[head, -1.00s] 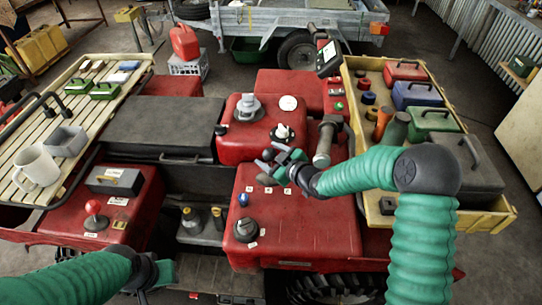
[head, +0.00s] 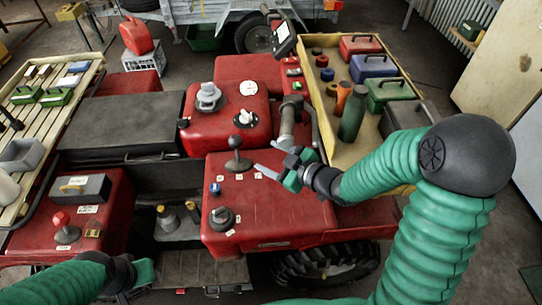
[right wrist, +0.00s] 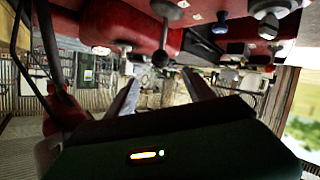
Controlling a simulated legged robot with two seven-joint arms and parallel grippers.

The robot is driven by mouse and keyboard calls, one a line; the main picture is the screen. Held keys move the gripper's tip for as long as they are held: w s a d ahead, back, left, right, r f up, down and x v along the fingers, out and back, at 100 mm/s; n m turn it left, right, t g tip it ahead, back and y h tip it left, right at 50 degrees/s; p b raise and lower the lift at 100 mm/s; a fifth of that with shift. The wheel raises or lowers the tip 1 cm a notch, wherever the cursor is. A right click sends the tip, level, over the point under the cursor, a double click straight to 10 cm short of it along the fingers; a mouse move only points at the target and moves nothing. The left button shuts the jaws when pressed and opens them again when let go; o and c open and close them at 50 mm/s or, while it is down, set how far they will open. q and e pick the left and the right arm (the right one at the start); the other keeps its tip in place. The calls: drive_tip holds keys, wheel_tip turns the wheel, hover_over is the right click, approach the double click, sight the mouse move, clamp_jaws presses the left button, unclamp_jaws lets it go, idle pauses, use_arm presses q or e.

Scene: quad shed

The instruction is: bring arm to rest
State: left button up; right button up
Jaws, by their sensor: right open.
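My right gripper (head: 264,156) is open and empty above the red console (head: 280,205) in the head view. A black ball-topped lever (head: 237,143) stands just to its left, apart from the fingers. In the right wrist view, the two fingers of the right gripper (right wrist: 161,92) are spread with nothing between them. The lever's round knob (right wrist: 160,57) shows beyond them. My left gripper (head: 142,275) is low at the left in the head view, in front of a grey step; its jaws are not clear.
A yellow tray (head: 322,136) with coloured boxes, cylinders and a green bottle (head: 352,115) lies close behind the right arm. A grey upright handle (head: 288,118) stands near the right gripper. A slatted rack (head: 50,115) is at left. A black knob (head: 222,217) sits on the console.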

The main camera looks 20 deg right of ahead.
drive_tip(key=s+f+m+g+h, duration=0.3)
drive_tip(key=s+m+g, duration=0.1)
drive_tip(key=s, duration=0.5)
drive_tip(key=s+f+m+g+h, duration=0.2)
drive_tip(key=s+f+m+g, duration=0.2)
drive_tip(key=s, duration=0.5)
drive_tip(key=shift+d+f+m+g+h, duration=0.25)
drive_tip(key=shift+m+g+h, duration=0.15)
drive_tip(key=shift+m+g, duration=0.45)
drive_tip(key=shift+a, duration=0.15)
idle(0.4)
